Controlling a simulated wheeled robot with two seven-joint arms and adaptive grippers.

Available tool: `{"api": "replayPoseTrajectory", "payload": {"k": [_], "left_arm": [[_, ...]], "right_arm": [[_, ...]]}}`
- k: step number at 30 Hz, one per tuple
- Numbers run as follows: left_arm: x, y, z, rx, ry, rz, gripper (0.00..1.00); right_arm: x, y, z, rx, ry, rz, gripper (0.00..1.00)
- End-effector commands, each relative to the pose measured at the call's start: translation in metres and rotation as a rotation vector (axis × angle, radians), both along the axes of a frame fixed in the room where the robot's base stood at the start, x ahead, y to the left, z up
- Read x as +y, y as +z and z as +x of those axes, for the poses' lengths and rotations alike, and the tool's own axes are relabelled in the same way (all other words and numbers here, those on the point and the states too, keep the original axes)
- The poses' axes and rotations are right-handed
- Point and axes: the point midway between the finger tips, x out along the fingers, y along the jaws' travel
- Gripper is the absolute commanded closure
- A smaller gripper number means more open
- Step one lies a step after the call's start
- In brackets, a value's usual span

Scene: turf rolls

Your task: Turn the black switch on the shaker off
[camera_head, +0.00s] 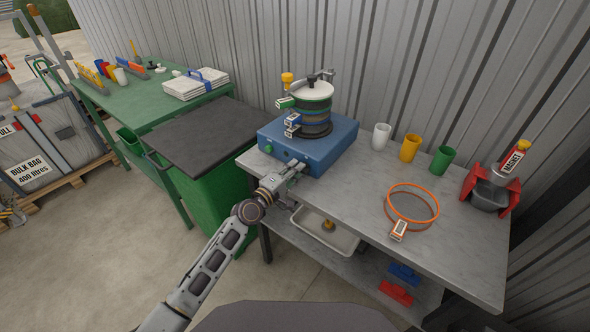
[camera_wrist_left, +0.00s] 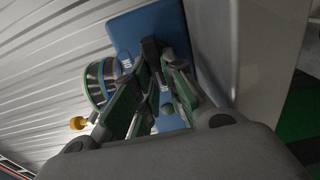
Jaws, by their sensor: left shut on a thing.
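The shaker (camera_head: 340,148) is a blue box on the grey bench, with a stack of sieves (camera_head: 313,108) clamped on top. A green button (camera_head: 268,149) shows on the left of its front face. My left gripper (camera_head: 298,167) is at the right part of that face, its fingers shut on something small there. My right gripper is not in view.
White (camera_head: 381,136), yellow (camera_head: 410,148) and green (camera_head: 442,160) cups stand right of the shaker. A pale tray (camera_head: 345,242) is on the lower shelf. A dark-topped green cabinet (camera_head: 205,135) stands at the left.

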Motion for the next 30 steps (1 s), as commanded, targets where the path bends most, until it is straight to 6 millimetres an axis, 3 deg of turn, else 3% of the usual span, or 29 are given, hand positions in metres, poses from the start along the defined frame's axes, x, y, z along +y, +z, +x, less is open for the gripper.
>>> {"api": "replayPoseTrajectory", "payload": {"k": [15,16,20,30], "left_arm": [[0.0006,-0.0006,0.0003,0.017,0.001,-0.023,1.0],[0.0006,-0.0006,0.0003,0.017,0.001,-0.023,0.85],[0.0006,-0.0007,0.0003,0.016,0.001,-0.023,0.68],[0.0003,-0.0007,-0.0001,0.016,0.0,-0.022,0.66]], "right_arm": [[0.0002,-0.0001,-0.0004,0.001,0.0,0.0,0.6],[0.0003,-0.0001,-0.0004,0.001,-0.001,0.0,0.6],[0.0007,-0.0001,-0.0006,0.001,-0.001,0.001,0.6],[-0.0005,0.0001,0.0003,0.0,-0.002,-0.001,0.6]]}}
